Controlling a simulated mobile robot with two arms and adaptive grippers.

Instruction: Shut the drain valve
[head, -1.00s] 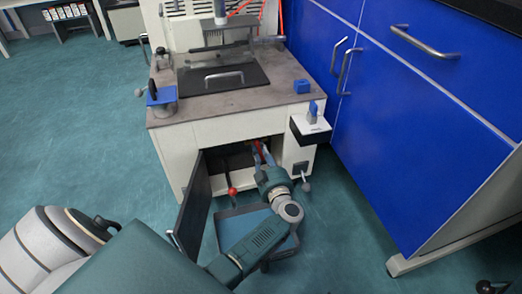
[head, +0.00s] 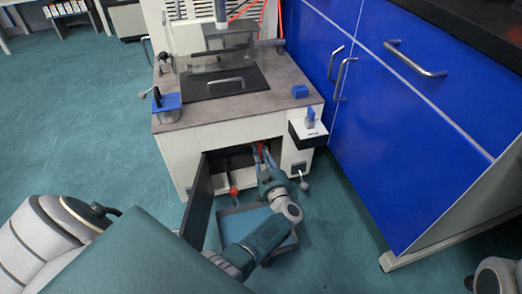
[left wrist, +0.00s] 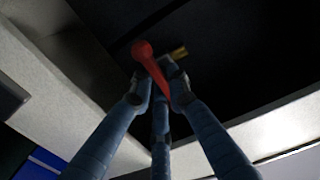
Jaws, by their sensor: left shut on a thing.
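The drain valve's red handle (head: 260,147) shows as a small patch of red inside the open lower compartment of the machine. In the left wrist view the red handle (left wrist: 153,68) is a slanting lever with a round end, beside a small brass piece (left wrist: 180,53). My left gripper (head: 263,155) reaches up into the compartment. In the left wrist view its three blue fingers close around the red handle, which passes between the fingertips. The valve body is hidden in shadow. My right gripper is not visible.
The compartment's dark door (head: 197,206) stands open at the left. A second lever with a red ball (head: 234,191) is at the opening's front. A blue-grey tray (head: 226,224) lies on the floor below. Blue cabinets (head: 430,130) close off the right side; the floor at left is clear.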

